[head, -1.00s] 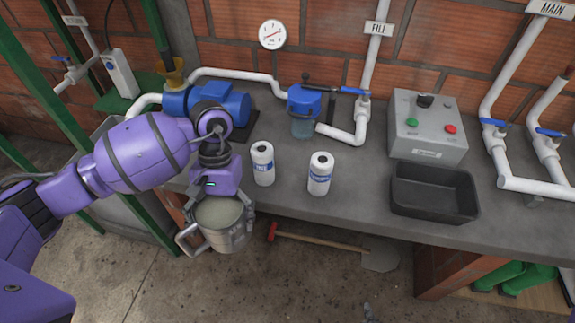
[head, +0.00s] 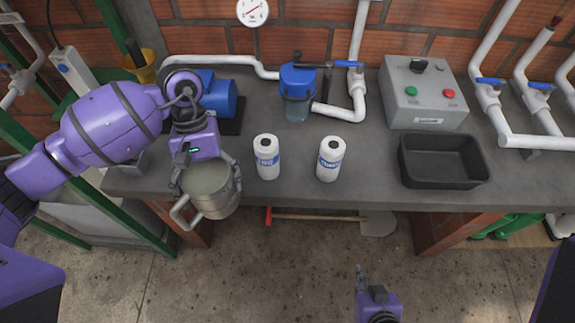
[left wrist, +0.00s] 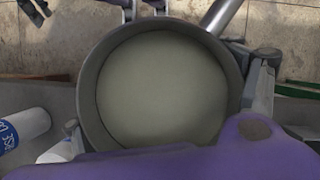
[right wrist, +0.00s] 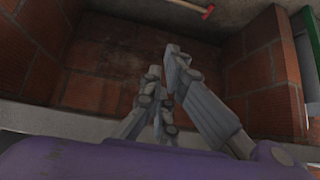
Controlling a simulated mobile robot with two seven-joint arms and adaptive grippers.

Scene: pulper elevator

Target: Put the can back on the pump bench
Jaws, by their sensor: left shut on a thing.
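A metal can (head: 215,197) with a side handle hangs upright from my left gripper (head: 206,170), full almost to the rim with murky grey-green liquid or a flat surface of that colour. Its fingers clasp the can's sides; the left wrist view looks down into the can (left wrist: 165,90). The can overlaps the front edge of the grey pump bench (head: 345,190) near its left end; contact with the bench cannot be told. My right gripper (head: 368,278) is empty, low in front of the bench, its fingertips close together in the right wrist view (right wrist: 163,62).
Two white labelled bottles (head: 267,158) (head: 329,159) stand right of the can. A blue pump (head: 218,95) and a blue-topped filter (head: 297,88) sit behind. A black tray (head: 442,182) and a grey control box (head: 423,90) are farther right. A red-handled shovel (head: 378,222) lies below.

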